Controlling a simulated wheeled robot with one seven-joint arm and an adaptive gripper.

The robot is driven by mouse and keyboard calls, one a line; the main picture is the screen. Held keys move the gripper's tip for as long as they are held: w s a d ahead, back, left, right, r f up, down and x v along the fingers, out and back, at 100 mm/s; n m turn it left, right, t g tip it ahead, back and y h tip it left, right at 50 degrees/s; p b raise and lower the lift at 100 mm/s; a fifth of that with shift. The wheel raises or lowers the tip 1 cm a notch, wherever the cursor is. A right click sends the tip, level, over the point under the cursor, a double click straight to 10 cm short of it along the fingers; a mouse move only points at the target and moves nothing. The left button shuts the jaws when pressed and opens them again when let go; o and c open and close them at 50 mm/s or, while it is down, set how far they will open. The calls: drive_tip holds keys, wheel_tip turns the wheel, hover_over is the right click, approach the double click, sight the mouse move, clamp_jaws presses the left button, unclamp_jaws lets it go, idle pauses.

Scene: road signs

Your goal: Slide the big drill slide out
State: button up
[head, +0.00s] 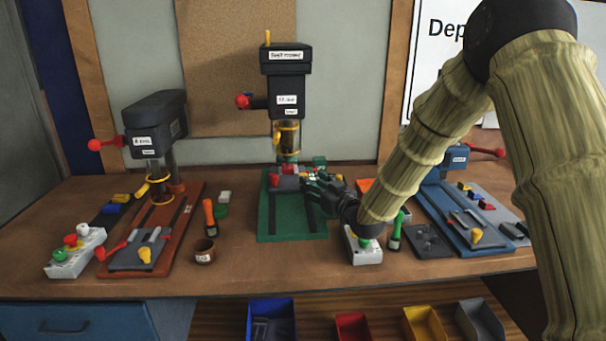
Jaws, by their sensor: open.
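Three drill presses stand on the wooden bench. The tallest drill press (287,85) is in the middle, on a green base (270,222) with dark rails. A grey slide with red parts (283,181) sits on that base under the drill head. My gripper (310,183) is open at the right side of this slide, with its fingers pointing left. I cannot tell whether they touch it. My arm comes in from the right and hides the area behind it. Which slide is the task's big one is not labelled legibly.
A drill press on a red base (186,221) stands left, one on a blue base (470,232) right. White button boxes (75,255), screwdrivers (209,215) and a small brown cup (204,252) lie around. Coloured bins (352,327) sit below. The bench front before the green base is clear.

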sight(303, 174)
drive_tip(key=p+x, duration=0.1)
drive_tip(key=x, duration=0.4)
drive_tip(key=shift+x, duration=0.8)
clamp_jaws()
